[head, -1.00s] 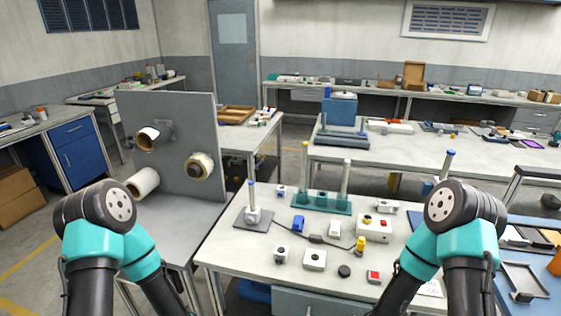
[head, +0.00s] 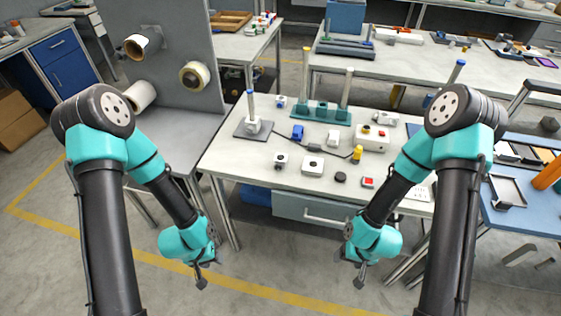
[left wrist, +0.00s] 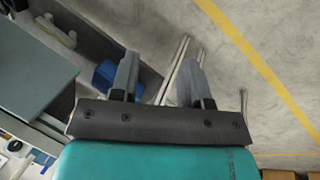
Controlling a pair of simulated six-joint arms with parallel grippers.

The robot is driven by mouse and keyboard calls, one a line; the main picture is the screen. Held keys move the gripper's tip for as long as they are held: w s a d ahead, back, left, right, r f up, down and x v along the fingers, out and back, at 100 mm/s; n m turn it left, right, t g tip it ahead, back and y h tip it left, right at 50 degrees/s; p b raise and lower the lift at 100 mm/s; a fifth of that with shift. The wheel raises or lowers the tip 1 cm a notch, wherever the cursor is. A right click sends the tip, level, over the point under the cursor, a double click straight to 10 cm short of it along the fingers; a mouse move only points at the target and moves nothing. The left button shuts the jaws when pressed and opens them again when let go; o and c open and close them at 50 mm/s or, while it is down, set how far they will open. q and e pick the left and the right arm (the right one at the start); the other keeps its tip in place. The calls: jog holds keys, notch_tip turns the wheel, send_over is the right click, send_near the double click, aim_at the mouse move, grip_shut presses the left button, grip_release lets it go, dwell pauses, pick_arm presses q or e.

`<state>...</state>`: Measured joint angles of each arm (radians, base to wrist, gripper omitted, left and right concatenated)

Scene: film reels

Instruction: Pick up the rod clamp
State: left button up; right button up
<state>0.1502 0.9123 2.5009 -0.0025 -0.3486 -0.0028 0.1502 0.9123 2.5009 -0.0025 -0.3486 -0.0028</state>
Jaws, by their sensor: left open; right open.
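On the middle table, a grey-based rod stand (head: 253,128) holds an upright rod with a white block low on it. A blue block (head: 297,132) and small pale blocks (head: 281,160) (head: 333,138) lie around it. I cannot tell which of these is the rod clamp. My left gripper (head: 202,282) hangs low in front of the table, at its left, away from these parts. In the left wrist view its two fingers (left wrist: 157,60) are apart with nothing between them. My right gripper (head: 359,282) hangs low in front of the table's right part, also empty.
A teal base with posts (head: 320,112) stands at the table's back. A grey panel with reels (head: 168,60) stands left.

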dwell(0.5)
pick_arm(q)
jog(key=o, duration=1)
jog(key=shift+c, duration=0.2)
